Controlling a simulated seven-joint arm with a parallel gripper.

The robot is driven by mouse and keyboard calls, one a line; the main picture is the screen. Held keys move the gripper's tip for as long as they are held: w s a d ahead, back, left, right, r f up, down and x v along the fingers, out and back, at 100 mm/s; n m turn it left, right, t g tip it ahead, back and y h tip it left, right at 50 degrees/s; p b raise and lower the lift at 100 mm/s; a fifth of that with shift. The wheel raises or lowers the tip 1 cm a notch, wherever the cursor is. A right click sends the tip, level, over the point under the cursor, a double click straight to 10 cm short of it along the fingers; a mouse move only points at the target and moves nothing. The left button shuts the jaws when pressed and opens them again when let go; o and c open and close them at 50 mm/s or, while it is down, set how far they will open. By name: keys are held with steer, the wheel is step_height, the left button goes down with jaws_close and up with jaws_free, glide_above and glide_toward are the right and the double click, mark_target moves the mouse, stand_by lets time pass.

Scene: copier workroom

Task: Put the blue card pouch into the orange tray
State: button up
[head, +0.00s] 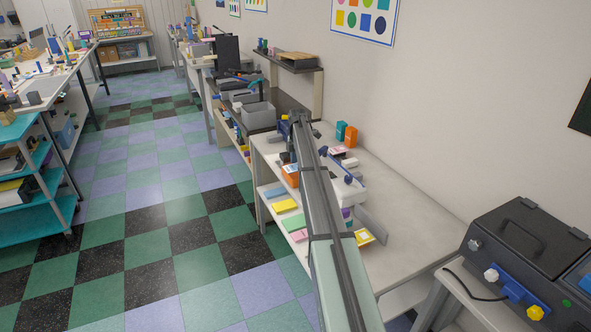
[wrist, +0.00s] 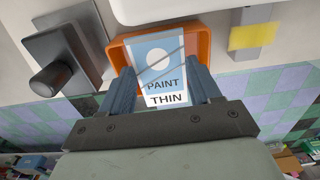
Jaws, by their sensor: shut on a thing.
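My gripper (wrist: 162,73) shows in the wrist view, with its two blue-grey fingers shut on the blue card pouch (wrist: 175,50). The pouch is light blue, with a white circle and a label reading "PAINT THIN". It overlaps the orange tray (wrist: 203,47) in this view. I cannot tell whether the pouch touches the tray or hangs above it. In the head view, an orange thing (head: 290,179) to the left of my arm looks like the tray. My fingers and the pouch are not clearly visible there.
In the wrist view, a dark grey block with a knob (wrist: 52,78) stands left of the tray. A white edge lies above it, and a yellow-banded piece (wrist: 250,36) is at the right. In the head view, teal and orange boxes (head: 350,136) stand near the wall. The bench's right part is clear.

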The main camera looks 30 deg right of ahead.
steer(key=o, duration=1.2)
step_height(320, 180, up, 14)
steer(key=shift+f, duration=0.1)
stand_by(0.6)
